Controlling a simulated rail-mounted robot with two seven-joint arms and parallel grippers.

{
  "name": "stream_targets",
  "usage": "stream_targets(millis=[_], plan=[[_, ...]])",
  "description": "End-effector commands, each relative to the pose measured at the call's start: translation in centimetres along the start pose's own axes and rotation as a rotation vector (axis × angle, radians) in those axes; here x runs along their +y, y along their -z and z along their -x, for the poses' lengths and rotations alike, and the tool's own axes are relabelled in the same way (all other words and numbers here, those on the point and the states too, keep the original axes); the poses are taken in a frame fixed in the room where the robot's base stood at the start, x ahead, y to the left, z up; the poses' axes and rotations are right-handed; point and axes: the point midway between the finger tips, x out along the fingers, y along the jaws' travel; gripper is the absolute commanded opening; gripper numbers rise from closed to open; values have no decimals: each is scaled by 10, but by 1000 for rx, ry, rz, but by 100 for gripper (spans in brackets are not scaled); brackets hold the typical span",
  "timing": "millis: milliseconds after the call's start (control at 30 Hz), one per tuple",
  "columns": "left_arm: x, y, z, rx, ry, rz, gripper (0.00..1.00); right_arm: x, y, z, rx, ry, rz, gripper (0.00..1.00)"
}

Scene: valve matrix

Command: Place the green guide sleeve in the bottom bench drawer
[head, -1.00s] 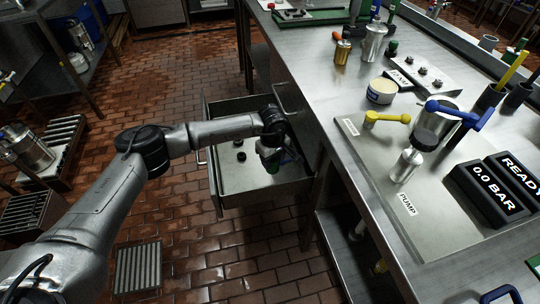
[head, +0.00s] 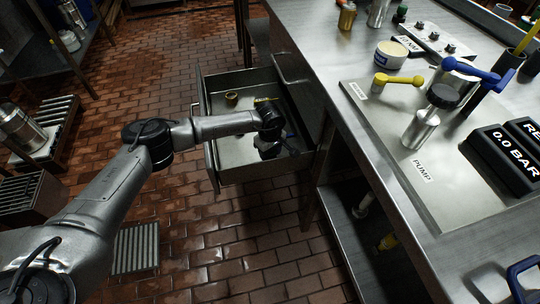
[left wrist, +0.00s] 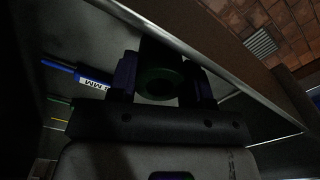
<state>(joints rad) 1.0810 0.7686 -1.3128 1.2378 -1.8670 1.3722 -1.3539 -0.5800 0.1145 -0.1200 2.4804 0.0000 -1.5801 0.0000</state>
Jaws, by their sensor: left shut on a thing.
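The green guide sleeve (left wrist: 160,82) shows dark green and ring-shaped in the left wrist view, between the two fingers of my left gripper (left wrist: 163,85). The gripper is shut on it. In the head view my left gripper (head: 270,150) points down inside the open bench drawer (head: 228,150), near its right side. The arm and gripper hide the sleeve there. I cannot tell whether the sleeve touches the drawer floor. My right gripper is not in view.
A small brass-coloured piece (head: 231,98) and a yellow item (head: 264,100) lie toward the drawer's back. The left wrist view shows a blue labelled item (left wrist: 92,77) beside the gripper. The steel bench top (head: 345,125) stands right of the drawer. The drawer's left part is open floor.

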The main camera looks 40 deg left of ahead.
Motion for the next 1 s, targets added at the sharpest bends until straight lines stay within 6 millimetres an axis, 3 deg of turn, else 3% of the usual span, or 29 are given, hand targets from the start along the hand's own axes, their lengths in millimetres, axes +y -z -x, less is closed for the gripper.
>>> stream_targets(millis=[467, 500, 733, 1000], plan=[[0, 0, -9, 1, -1, 0, 13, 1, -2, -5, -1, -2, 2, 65], [0, 0, -8, 1, -1, 0, 48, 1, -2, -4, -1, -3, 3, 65], [0, 0, -8, 1, -1, 0, 70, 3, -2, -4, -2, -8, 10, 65], [0, 0, -6, 1, -1, 0, 70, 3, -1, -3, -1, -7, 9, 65]])
